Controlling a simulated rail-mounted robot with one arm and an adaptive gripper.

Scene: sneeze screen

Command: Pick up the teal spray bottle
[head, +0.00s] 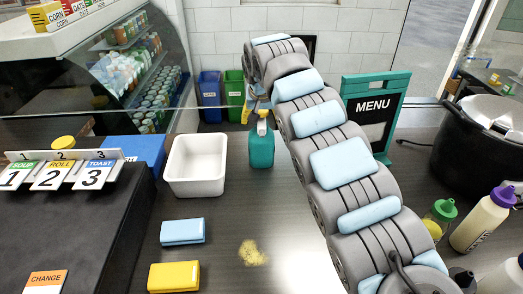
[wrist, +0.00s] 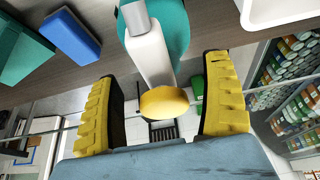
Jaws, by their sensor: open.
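The teal spray bottle (head: 262,150) stands upright on the dark counter in the head view, with its white and yellow spray head at the top. In the wrist view the bottle's teal body (wrist: 175,28) is at the top, and its white neck and yellow nozzle reach down between my fingers. My gripper (wrist: 162,72) is open, with one yellow ribbed finger on each side of the spray head and a visible gap to each. In the head view my gripper (head: 252,104) is mostly hidden behind my arm, just above and behind the bottle.
A white bin (head: 194,188) stands left of the bottle. A teal menu sign (head: 377,105) stands to the right, behind my arm. Blue (head: 182,232) and yellow (head: 173,276) blocks and yellow crumbs (head: 252,253) lie in front. A black pot (head: 480,140) and squeeze bottles are at right.

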